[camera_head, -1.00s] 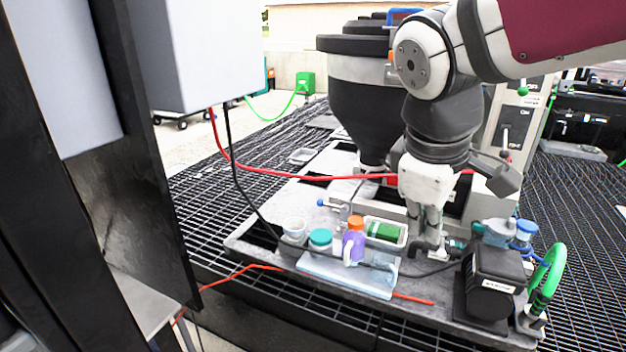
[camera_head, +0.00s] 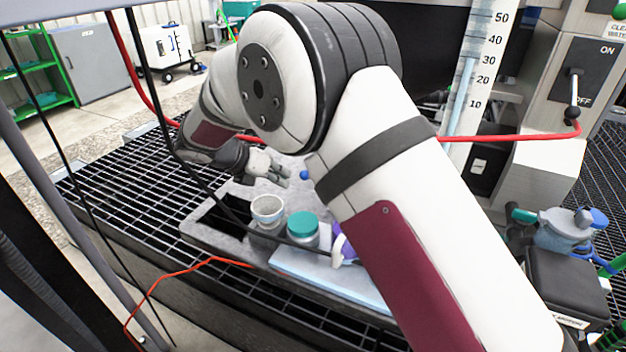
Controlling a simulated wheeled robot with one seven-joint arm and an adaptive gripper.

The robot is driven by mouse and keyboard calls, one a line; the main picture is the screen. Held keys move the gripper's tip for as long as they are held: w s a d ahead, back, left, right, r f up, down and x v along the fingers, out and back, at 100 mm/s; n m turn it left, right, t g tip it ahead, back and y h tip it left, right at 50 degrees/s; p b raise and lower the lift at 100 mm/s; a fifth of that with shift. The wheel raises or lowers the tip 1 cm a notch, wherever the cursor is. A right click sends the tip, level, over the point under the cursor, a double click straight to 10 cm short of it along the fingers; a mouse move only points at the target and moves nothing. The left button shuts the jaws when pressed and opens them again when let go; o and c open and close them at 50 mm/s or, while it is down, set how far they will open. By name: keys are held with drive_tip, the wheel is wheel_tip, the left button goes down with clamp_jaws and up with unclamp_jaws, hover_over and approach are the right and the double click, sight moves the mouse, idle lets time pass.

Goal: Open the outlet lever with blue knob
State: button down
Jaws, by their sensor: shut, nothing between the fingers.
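The rest of the lever is hidden behind my arm. My gripper (camera_head: 289,176) is at the left, pointing right, its fingers shut and empty.
A red hose (camera_head: 500,137) crosses behind my arm. A blue-handled valve (camera_head: 565,228) is at the right.

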drive_tip(key=shift+w+a+f+n, duration=0.3)
drive_tip(key=shift+w+f, duration=0.1)
drive_tip(key=shift+f, duration=0.2)
drive_tip(key=shift+w+a+f+n, duration=0.3)
drive_tip(key=shift+w+f, duration=0.05)
drive_tip(key=shift+f, duration=0.2)
drive_tip(key=b+x, duration=0.2)
drive_tip(key=x, duration=0.8)
drive_tip(key=shift+w+r, duration=0.15)
